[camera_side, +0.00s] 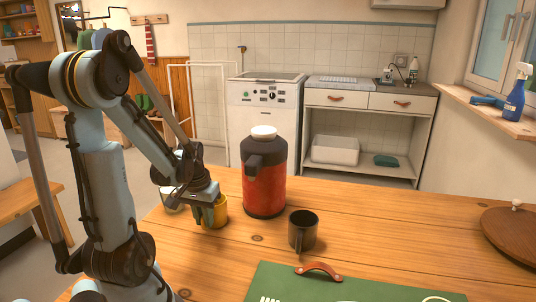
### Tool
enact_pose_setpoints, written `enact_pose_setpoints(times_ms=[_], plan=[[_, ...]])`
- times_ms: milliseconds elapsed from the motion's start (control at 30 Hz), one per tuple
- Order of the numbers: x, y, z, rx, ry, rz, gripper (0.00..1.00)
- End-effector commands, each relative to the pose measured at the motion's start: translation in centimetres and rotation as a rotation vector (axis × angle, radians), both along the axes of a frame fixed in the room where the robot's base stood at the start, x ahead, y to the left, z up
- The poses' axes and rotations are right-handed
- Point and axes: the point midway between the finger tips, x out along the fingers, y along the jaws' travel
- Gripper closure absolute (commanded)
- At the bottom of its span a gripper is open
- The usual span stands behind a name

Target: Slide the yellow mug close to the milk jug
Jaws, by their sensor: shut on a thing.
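The yellow mug (221,211) stands on the wooden table, left of the red flask. My gripper (206,214) reaches down over it and is shut on it, hiding its left side and much of its top. A pale, whitish vessel (171,205) stands just left of the mug, partly behind my gripper. It may be the milk jug, but too little of it shows to be sure. I cannot tell how wide the gap between it and the mug is.
A large red flask (264,185) with a white lid stands right of the mug. A dark mug (302,231) stands farther right. A green mat (275,284) with a leather pull (319,270) lies in front.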

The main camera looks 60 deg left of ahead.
Motion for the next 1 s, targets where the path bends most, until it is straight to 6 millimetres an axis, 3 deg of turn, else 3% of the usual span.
enact_pose_setpoints(times_ms=[400,800,833,1000], plan=[[-2.0,2.1,0.0,0.000,0.000,0.004,1.00],[-2.5,2.5,0.0,0.000,0.000,0.001,1.00],[-2.5,2.5,0.0,0.000,0.000,0.001,0.77],[-2.5,2.5,0.0,0.000,0.000,0.000,0.52]])
